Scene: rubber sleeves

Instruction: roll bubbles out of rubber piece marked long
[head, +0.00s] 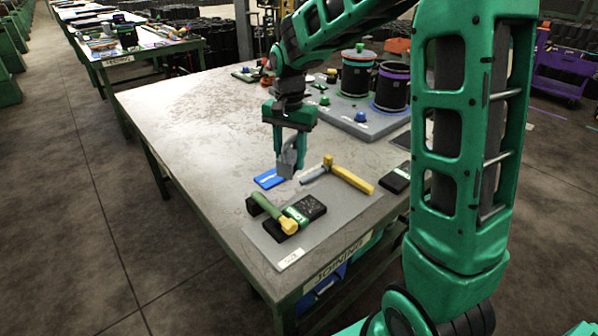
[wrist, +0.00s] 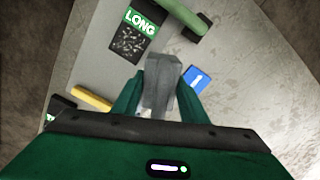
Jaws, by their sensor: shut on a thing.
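The black rubber piece marked LONG (head: 308,209) lies on a grey mat (head: 318,238) near the table's front edge. In the wrist view its green label and speckled black face (wrist: 130,42) show at the upper left.
A yellow-handled tool (head: 350,177) lies right of my gripper. A blue card marked 1 (wrist: 198,78) lies beside the gripper. Another black piece (head: 396,178) lies at the right. A grey board with black cylinders (head: 385,85) stands behind. The table's left side is clear.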

